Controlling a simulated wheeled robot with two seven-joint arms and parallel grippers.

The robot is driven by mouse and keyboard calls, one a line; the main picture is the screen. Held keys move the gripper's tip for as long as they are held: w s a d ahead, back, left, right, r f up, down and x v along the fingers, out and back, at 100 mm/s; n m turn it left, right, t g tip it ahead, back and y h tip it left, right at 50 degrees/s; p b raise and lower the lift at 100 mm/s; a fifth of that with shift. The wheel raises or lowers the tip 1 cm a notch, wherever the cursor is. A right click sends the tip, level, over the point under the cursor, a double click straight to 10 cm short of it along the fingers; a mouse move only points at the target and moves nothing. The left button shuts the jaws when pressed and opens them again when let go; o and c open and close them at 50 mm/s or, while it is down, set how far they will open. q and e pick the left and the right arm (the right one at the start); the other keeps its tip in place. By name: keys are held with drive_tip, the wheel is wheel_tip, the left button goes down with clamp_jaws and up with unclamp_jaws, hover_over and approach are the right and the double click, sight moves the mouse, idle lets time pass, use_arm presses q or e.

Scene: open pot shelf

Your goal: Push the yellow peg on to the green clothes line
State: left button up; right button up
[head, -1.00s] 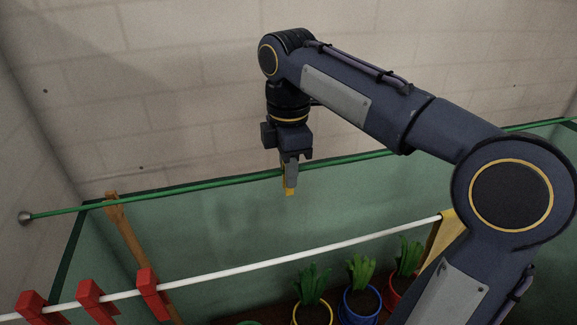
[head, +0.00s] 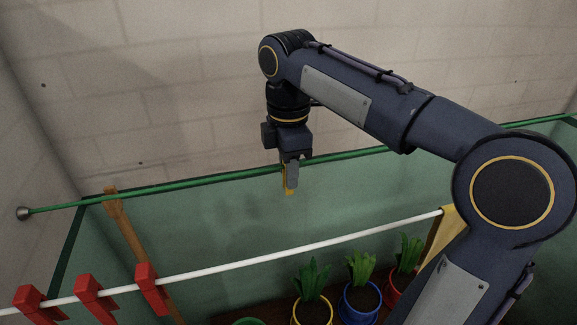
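The green clothes line (head: 190,184) runs across the back from a round wall mount at the left to the right side. My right gripper (head: 290,174) points down at this line and is shut on the yellow peg (head: 288,189). Only a narrow yellow strip of the peg shows beside and below the fingers, with its lower end below the line. The fingers hide where peg and line meet, so I cannot tell whether the line is between the peg's legs. My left gripper is not in view.
A white line (head: 230,262) crosses nearer, with red pegs (head: 150,288) at its left. A yellow cloth (head: 440,232) hangs at its right end. Potted plants (head: 361,290) stand below. A wooden post (head: 128,228) stands left, and a brick wall (head: 180,80) is behind.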

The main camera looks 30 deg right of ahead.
drive_tip(key=o, duration=0.3)
drive_tip(key=shift+o, duration=0.2)
drive_tip(key=shift+r, duration=0.1)
wheel_tip(320, 180, up, 8)
drive_tip(key=shift+f+p, duration=0.15)
drive_tip(key=shift+p, duration=0.2)
